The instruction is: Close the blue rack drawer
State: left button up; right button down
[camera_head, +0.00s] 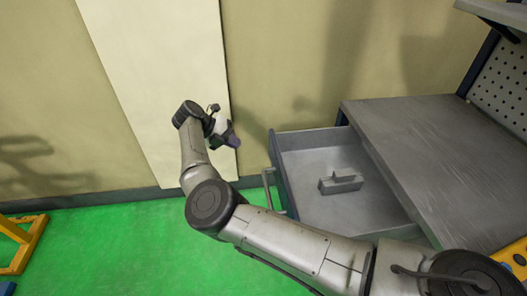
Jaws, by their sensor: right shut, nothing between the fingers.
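The drawer (344,216) is pulled out to the left from under a grey worktop (440,140). Its front panel is dark blue-grey, with a metal handle (268,190) on the outer left side. A small grey block-like object (341,183) lies on the drawer floor. My right arm reaches in from the lower right, passing in front of the drawer's near corner. My right gripper (232,139) is shut and empty, beyond and to the left of the drawer front, apart from it and from the handle. My left gripper is not in view.
A pegboard panel (503,85) rises behind the worktop at the right. A beige wall (290,50) with a paler panel (165,80) stands at the back. The green floor (120,240) is clear left of the drawer. A yellow frame (30,245) stands at the far left.

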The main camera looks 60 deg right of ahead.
aim_at(271, 155)
jog(key=shift+s+d+f+b, duration=0.6)
jog(key=shift+s+d+f, duration=0.3)
jog(key=shift+s+d, duration=0.25)
jog(key=shift+s+d+f+b, duration=0.65)
jog(key=shift+s+d+f, duration=0.3)
jog(key=shift+s, duration=0.35)
jog(key=shift+s+d+f+b, duration=0.6)
jog(key=shift+s+d+f, duration=0.25)
jog(key=shift+s+d, duration=0.35)
